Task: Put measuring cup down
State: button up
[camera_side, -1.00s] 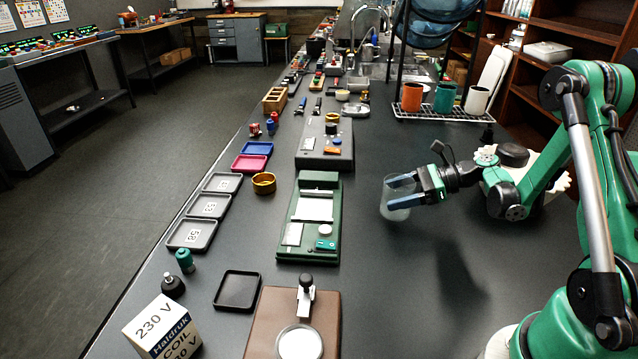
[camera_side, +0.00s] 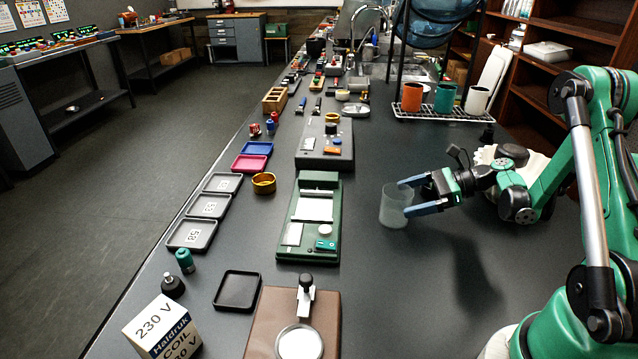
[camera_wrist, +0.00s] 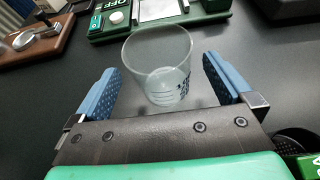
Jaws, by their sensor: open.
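The measuring cup (camera_side: 393,206) is clear and stands upright on the dark bench, to the right of the green device. My gripper (camera_side: 408,197) is open, with its blue fingers just right of the cup in the side view. In the wrist view the cup (camera_wrist: 160,68) stands ahead of and between the open fingers of my gripper (camera_wrist: 165,85), with a gap on each side. Printed marks show low on its wall.
The green device (camera_side: 310,222) lies left of the cup. A wire rack (camera_side: 445,113) with orange, teal and white cups stands behind. A brown board (camera_side: 262,325) is at the front. The bench right of the green device is mostly clear.

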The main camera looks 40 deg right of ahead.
jog(key=v, duration=0.8)
jog(key=shift+d, duration=0.1)
jog(key=shift+s+r, duration=0.1)
jog(key=shift+r, duration=0.15)
jog(key=a+r+n+g+h, duration=0.1)
jog(key=a+r+n+h, duration=0.2)
jog(key=a+n, duration=0.7)
jog(key=a+r+n+g+h, duration=0.1)
jog(key=a+r+n+h, duration=0.2)
jog(key=n, duration=1.4)
jog(key=a+h, duration=0.3)
jog(key=a, duration=0.4)
jog(key=shift+w+r+h, duration=0.3)
jog(key=shift+w+r, duration=0.05)
jog(key=shift+a, duration=0.1)
